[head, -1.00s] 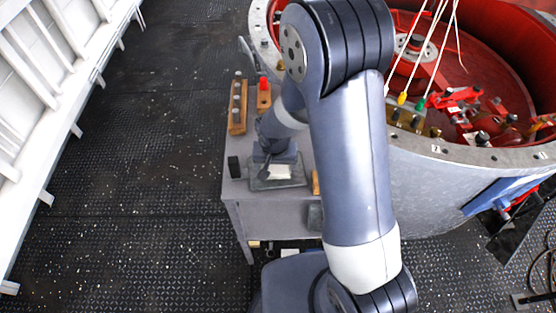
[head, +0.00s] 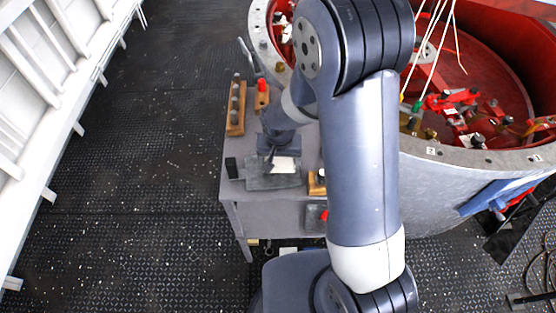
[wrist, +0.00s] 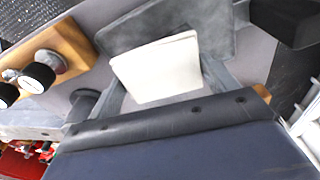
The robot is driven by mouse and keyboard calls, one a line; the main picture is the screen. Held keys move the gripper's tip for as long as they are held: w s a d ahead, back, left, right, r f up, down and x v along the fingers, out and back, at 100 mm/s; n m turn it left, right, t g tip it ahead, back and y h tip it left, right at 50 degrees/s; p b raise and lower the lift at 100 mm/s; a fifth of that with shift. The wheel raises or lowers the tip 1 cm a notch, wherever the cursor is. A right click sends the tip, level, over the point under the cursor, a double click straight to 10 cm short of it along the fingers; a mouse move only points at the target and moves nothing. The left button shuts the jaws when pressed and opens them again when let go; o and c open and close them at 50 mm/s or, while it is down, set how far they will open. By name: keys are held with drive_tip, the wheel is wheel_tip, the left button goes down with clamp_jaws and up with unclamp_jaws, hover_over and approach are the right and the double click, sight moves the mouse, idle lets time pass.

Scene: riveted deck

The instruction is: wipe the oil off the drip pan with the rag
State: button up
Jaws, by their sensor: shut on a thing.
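In the wrist view the rag (wrist: 158,70) sits between my finger tips. My gripper (head: 271,152) is shut on the rag, low over the pan; it also shows in the wrist view (wrist: 165,85). The drip pan is a flat dark-grey plate (head: 270,182) on the grey workbench, and it shows behind the rag in the wrist view (wrist: 215,32). I cannot clearly make out oil; the pan looks faintly mottled. My wrist hides its far edge.
A black block (head: 232,168) stands left of the pan, a wooden block (head: 317,183) right of it. A wooden rack with knobs (head: 236,110) is at the back left. A large drum with red interior (head: 480,100) borders the bench on the right. The floor left is clear.

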sight(280, 159)
drive_tip(key=shift+r+p, duration=1.15)
drive_tip(key=shift+r, duration=1)
